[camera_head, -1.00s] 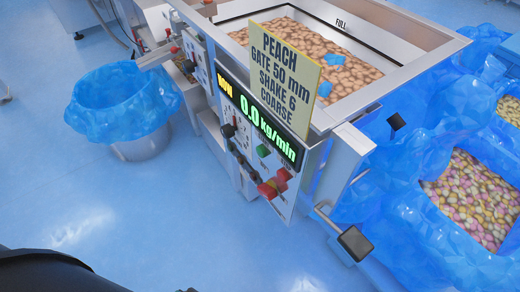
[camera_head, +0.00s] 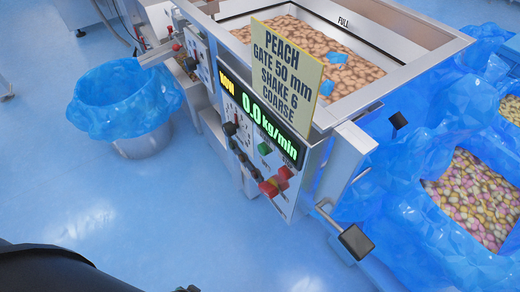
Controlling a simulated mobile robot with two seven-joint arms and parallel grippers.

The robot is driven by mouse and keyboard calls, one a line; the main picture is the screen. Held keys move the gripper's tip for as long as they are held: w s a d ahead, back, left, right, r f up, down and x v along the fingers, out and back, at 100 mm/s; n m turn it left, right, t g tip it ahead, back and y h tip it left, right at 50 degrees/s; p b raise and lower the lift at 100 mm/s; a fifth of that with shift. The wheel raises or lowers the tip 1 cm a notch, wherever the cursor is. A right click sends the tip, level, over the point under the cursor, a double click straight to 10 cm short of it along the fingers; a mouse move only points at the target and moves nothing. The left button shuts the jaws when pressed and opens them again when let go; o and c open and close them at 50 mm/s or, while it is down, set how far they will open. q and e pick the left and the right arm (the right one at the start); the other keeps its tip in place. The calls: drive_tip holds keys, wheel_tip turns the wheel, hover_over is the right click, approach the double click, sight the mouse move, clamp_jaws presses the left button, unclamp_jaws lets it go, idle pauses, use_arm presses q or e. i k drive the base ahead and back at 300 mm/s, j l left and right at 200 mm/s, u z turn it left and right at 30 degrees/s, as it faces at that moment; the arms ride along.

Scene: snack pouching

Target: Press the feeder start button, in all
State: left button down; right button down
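The feeder's control panel (camera_head: 240,141) faces the left front of the steel machine. A green button (camera_head: 264,149) sits on it below the display (camera_head: 262,123), which reads 0.0 kg/min. Lower down are a red mushroom-shaped knob (camera_head: 285,173) and another red part (camera_head: 268,188). A black knob (camera_head: 230,128) is on the panel's left side. Labels beside the buttons are too small to read. Neither of my grippers shows in the head view. A dark shape, probably part of my own body, fills the lower left corner.
A yellow sign (camera_head: 287,72) reads PEACH, GATE 50 mm, SHAKE 6, COARSE. The steel hopper (camera_head: 375,93) holds pinkish-tan pieces and blue scraps. A blue-lined bin (camera_head: 122,103) stands left. Blue-lined containers (camera_head: 402,195) stand right. A black-ended handle (camera_head: 356,241) juts out front.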

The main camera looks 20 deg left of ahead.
sight(262, 150)
drive_tip(key=u, duration=1.75)
drive_tip(key=k+l, duration=0.1)
drive_tip(key=l, duration=0.2)
drive_tip(key=k+l, duration=0.1)
drive_tip(key=l, duration=0.2)
drive_tip(key=k+l, duration=0.1)
drive_tip(key=l, duration=0.25)
